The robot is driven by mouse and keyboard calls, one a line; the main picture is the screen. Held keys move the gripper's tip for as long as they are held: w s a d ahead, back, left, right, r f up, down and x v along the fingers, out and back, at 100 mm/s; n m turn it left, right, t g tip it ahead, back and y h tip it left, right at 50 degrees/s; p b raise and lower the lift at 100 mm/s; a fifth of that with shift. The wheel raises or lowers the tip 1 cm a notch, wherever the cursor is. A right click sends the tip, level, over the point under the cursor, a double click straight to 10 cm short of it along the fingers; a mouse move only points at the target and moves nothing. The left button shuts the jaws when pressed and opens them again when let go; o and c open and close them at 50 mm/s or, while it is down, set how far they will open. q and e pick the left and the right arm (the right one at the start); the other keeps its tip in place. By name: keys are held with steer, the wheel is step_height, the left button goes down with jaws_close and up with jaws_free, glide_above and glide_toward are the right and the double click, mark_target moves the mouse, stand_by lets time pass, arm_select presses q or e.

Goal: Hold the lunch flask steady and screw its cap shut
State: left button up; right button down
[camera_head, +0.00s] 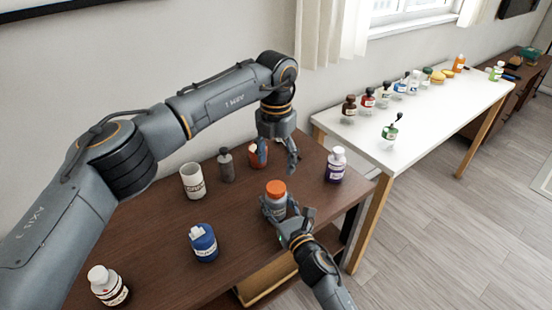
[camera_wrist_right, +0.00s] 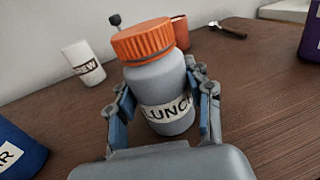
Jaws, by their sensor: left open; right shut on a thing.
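The lunch flask (camera_head: 275,202) is a grey jar standing upright on the brown table. In the right wrist view its body (camera_wrist_right: 160,90) bears a LUNCH label. The orange ribbed cap (camera_head: 276,188) sits on top of the flask; it also shows in the right wrist view (camera_wrist_right: 142,40). I cannot tell how tightly it is turned. My right gripper (camera_head: 283,210) is shut around the flask's body, with a finger on either side (camera_wrist_right: 160,105). My left gripper (camera_head: 277,155) is open, pointing down above and behind the flask, apart from the cap.
On the brown table (camera_head: 150,240) stand a white mug (camera_head: 193,181), grey bottle (camera_head: 226,165), orange-red container (camera_head: 258,155), purple bottle (camera_head: 335,165), blue bottle (camera_head: 203,242) and white-capped bottle (camera_head: 107,285). A white table (camera_head: 430,118) with several bottles stands right.

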mark_target(276, 187)
arm_select(q)
steer(key=shift+f, duration=4)
steer(key=c, duration=1.2)
steer(key=o, duration=1.4)
steer(key=shift+c, duration=0.2)
steer(key=shift+r, duration=0.1)
step_height(276, 187, up, 12)
